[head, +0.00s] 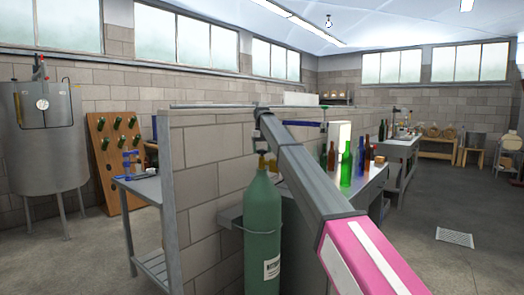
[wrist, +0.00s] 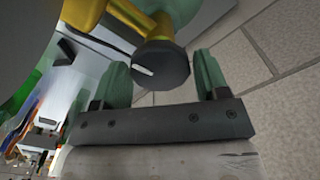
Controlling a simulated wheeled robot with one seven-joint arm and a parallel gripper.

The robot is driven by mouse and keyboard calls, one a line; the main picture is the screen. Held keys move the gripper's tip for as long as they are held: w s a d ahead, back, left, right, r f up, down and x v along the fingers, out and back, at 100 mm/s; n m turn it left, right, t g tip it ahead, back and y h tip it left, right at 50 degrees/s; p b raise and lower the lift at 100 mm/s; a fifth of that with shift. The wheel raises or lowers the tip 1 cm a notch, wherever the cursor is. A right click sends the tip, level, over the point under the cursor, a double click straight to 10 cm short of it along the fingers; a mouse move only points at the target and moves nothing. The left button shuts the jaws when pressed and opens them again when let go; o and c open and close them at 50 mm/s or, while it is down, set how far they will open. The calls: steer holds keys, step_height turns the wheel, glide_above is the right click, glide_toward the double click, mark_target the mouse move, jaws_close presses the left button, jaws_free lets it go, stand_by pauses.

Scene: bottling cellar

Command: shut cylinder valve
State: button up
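The green gas cylinder (head: 262,235) stands upright against the block partition in the head view, with a brass valve (head: 268,164) on top. In the wrist view the brass valve body (wrist: 132,14) carries a dark round handwheel (wrist: 161,72) with a white mark on its face. My gripper (wrist: 161,62) is open, its two green-padded fingers on either side of the handwheel. I see gaps on both sides; contact is not visible. In the head view my arm reaches up and left to above the valve, and the fingers are hard to make out.
A block partition (head: 205,165) stands directly behind and left of the cylinder. A bench with several bottles (head: 345,165) lies to the right behind my arm. A steel tank (head: 50,140) and bottle rack (head: 117,165) are at left.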

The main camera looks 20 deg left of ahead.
steer(key=shift+o, duration=1.2)
